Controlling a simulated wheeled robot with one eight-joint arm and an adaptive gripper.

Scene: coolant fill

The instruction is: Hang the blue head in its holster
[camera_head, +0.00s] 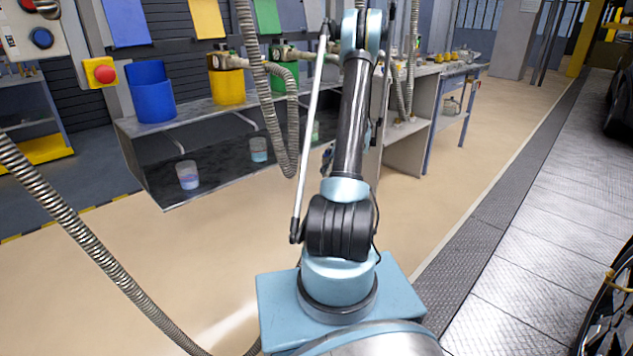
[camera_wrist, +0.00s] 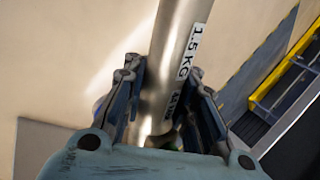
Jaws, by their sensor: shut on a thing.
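The blue holster (camera_head: 150,95) is an open cup at the left end of the bench in the head view. No head shows in it. I cannot make out a blue head in either view. In the wrist view my gripper (camera_wrist: 165,80) is shut on a metal rod (camera_wrist: 176,50) with a white "1.5 KG" label. My gripper is mostly hidden behind my arm there.
The yellow holster (camera_head: 227,85) and green holster (camera_head: 287,75) stand right of the blue one, with fittings on top. Ribbed hoses hang nearby; one (camera_head: 75,225) crosses the left floor. A red button (camera_head: 104,74) is above left. Two cups (camera_head: 187,176) sit on the lower shelf.

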